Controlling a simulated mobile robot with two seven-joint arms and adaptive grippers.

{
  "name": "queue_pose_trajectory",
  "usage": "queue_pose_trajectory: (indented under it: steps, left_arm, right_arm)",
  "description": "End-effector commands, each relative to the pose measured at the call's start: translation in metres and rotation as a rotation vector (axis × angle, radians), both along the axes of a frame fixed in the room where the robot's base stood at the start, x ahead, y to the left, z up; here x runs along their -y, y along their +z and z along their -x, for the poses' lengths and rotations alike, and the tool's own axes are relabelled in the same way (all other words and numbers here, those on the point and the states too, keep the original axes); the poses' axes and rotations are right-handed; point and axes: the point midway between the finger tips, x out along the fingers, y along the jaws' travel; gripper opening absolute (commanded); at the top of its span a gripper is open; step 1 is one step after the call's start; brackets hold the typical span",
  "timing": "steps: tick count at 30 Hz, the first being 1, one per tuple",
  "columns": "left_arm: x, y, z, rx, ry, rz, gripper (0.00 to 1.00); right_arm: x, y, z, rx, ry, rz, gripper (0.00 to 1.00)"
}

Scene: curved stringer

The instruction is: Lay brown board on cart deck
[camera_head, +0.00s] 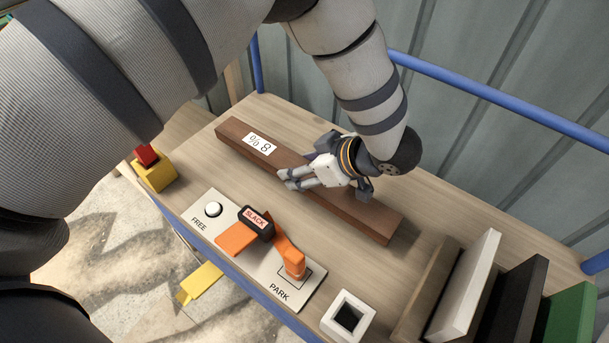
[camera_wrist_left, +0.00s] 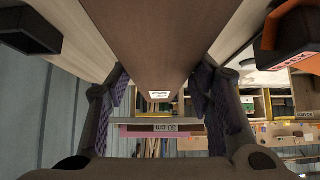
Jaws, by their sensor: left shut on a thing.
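The brown board (camera_head: 345,205) is long and narrow, with a white label near its far left end. It lies flat along the wooden cart deck (camera_head: 440,215), touching it or very close above it; I cannot tell which. My left gripper (camera_head: 302,176) reaches down over the board's middle and is shut on it. In the left wrist view the brown board (camera_wrist_left: 150,45) runs between the two fingers of the left gripper (camera_wrist_left: 160,88), with one finger at each side. My right gripper is not in view.
A panel (camera_head: 262,262) with orange parts, a SLACK tag and FREE and PARK marks lies at the deck's front. A white square holder (camera_head: 348,316) and upright boards (camera_head: 468,285) stand at the right. A red-and-yellow button box (camera_head: 154,170) is left. A blue rail (camera_head: 500,95) runs behind.

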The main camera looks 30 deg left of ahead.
Motion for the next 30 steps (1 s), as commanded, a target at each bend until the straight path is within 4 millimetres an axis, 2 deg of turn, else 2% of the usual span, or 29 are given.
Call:
queue_pose_trajectory:
  steps: [1, 4, 14, 15, 16, 17, 25, 27, 30]
  left_arm:
    - [0.0, -0.013, 0.003, -0.009, -0.001, -0.002, 0.0]
    - [0.0, -0.028, 0.003, -0.006, -0.001, -0.003, 0.0]
    - [0.0, -0.03, 0.002, -0.003, 0.001, -0.001, 0.0]
    - [0.0, -0.03, 0.003, -0.004, 0.001, 0.0, 0.57]
    - [0.0, -0.03, 0.003, -0.004, 0.001, 0.0, 0.64]
    - [0.0, -0.03, 0.003, -0.004, 0.001, 0.0, 0.68]
    - [0.0, -0.029, 0.002, -0.003, 0.0, 0.0, 0.68]
    - [0.001, -0.025, 0.002, -0.001, -0.001, 0.0, 0.68]
    - [0.014, -0.012, 0.003, 0.0, -0.001, 0.002, 0.68]
  right_arm:
    - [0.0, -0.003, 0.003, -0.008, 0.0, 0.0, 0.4]
    - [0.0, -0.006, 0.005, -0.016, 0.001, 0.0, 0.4]
    - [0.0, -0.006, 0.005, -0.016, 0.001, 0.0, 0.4]
    - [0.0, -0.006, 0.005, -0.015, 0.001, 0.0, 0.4]
    - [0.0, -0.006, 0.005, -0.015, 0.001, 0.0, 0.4]
    - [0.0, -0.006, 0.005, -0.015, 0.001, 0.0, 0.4]
    - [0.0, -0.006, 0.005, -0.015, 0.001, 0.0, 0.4]
    - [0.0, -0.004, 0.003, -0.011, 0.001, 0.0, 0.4]
    - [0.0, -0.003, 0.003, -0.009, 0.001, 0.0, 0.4]
